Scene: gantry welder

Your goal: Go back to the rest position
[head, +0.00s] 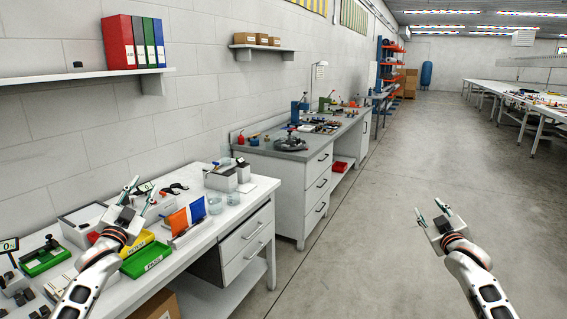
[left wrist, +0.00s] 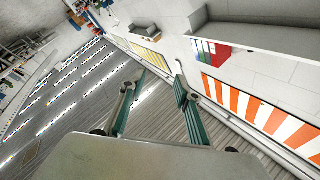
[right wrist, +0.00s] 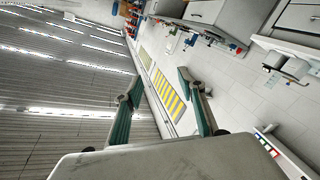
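My left gripper (head: 139,192) is raised over the white table at the left, with its fingers apart and nothing between them. In the left wrist view the two green-lined fingers (left wrist: 157,95) are spread and empty. My right gripper (head: 431,213) is held above the bare floor to the right of the table, fingers apart and empty. In the right wrist view its fingers (right wrist: 162,98) are also spread with nothing between them. Both grippers point upward, and neither wrist view shows a thing within reach of the fingers.
The white table (head: 255,192) carries a green tray (head: 147,259), a yellow tray (head: 137,243), an orange-and-blue item (head: 184,218) and glass beakers (head: 215,204). A grey-topped workbench (head: 290,151) stands beyond it. A shelf (head: 90,77) with binders is on the wall. The floor (head: 380,220) at the right is clear.

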